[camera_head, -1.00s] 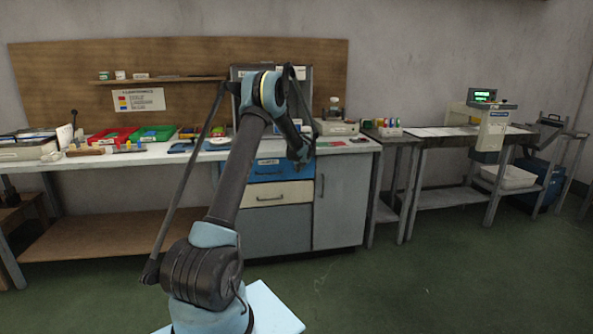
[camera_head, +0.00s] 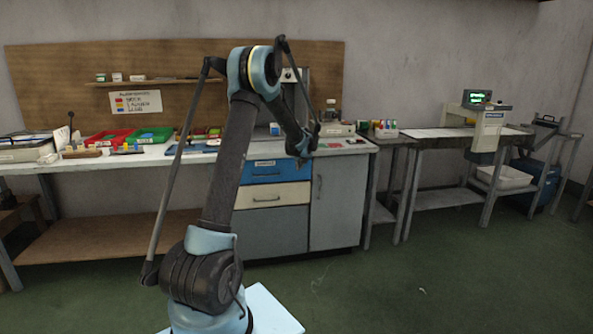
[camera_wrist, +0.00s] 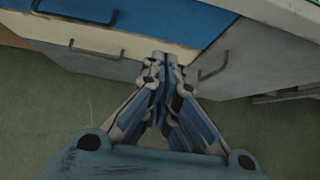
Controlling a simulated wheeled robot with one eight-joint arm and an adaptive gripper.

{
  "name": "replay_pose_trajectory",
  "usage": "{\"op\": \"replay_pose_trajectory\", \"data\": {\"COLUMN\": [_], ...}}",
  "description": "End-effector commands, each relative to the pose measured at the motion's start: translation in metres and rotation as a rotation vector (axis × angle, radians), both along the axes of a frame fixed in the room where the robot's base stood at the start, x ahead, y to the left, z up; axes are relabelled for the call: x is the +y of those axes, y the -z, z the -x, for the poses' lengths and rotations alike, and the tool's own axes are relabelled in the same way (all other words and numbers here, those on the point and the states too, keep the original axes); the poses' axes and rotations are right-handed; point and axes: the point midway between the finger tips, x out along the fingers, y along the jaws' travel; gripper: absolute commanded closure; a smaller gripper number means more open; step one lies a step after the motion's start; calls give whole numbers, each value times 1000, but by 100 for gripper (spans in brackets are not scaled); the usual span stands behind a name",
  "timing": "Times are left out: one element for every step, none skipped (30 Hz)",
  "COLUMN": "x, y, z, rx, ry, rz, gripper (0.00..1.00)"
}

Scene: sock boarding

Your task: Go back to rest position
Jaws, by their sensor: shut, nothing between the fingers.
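My gripper (camera_wrist: 163,62) shows in the wrist view with its fingertips together and nothing between them. It points down toward the green floor, with the cabinet front behind it. In the head view the end of my arm hangs in front of the workbench cabinet, near the blue drawer, and the fingers are too small to make out there. My arm is raised and bent at the elbow above the bench height.
The workbench (camera_head: 130,158) runs along the wall with red (camera_head: 110,136) and green (camera_head: 149,135) trays on it. Under it are a blue drawer (camera_head: 270,171), a cream drawer (camera_head: 270,196) and a grey door (camera_head: 337,205). A side table (camera_head: 440,142) stands right.

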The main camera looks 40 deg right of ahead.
Motion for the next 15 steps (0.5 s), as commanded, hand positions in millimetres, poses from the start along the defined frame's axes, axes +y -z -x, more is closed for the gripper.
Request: {"op": "replay_pose_trajectory", "data": {"x": [1, 2, 3, 3, 4, 4, 4, 4, 4, 4, 4, 5, 6, 8, 13], "y": [-3, -4, -6, -7, -7, -8, -8, -9, -9, -9, -9, -9, -9, -10, -12], "z": [3, 4, 5, 6, 7, 7, 7, 8, 8, 8, 8, 7, 7, 6, 4], "rx": [0, 0, 0, 0, 0, 0, 0, 0, 0, 0, 0, 0, 2, 4, 11], "ry": [1, 1, 1, 1, 1, 1, -1, -1, -1, -1, -1, -1, -4, -10, -24], "rz": [-1, -1, -1, -1, -1, -1, -1, -1, -1, -1, -1, 0, 1, 4, 10], "gripper": [100, 100, 100, 100, 100, 100, 100, 100, 100, 100, 100, 100, 100, 100, 100]}}
